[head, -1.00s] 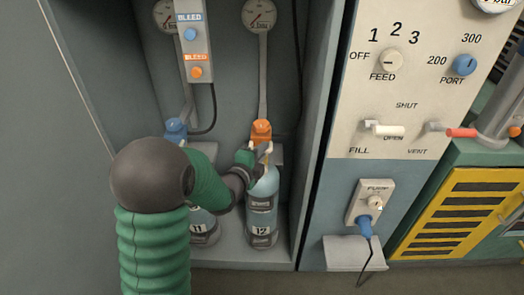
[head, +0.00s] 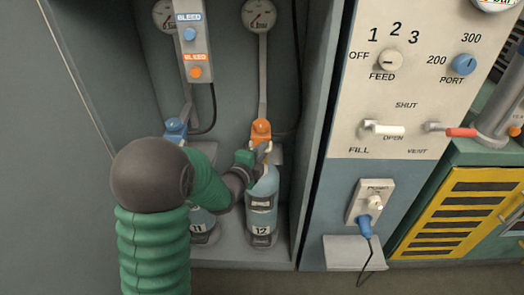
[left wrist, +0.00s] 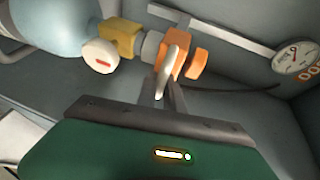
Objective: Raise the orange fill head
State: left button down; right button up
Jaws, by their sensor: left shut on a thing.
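The orange fill head (head: 261,131) is at the lower end of a grey hose, over the light-blue cylinder (head: 262,210) marked 12. In the left wrist view the fill head (left wrist: 177,60) lies in line with a grey coupling and the brass valve (left wrist: 120,40), which has a white knob (left wrist: 100,54). A gap at the joint cannot be made out. My left gripper (head: 264,149) is at the underside of the fill head, its fingers (left wrist: 168,85) shut on it. The fingers hide part of the head. My right gripper is out of view.
A blue fill head (head: 175,129) stands to the left over cylinder 11, partly behind my left arm. A bleed button box (head: 193,45) hangs above. The cabinet's side wall and control panel (head: 430,100) bound the right.

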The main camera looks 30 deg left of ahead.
pick_arm(q)
jog(key=shift+a, duration=0.2)
notch_tip(320, 180, up, 14)
jog(key=p, duration=0.8)
jog(key=shift+f+p, duration=0.2)
jog(key=shift+p, duration=0.1)
jog(key=c, duration=1.7)
grip_release()
jog(key=shift+r, duration=0.1)
jog(key=shift+o, duration=1.1)
jog(key=shift+f, duration=0.2)
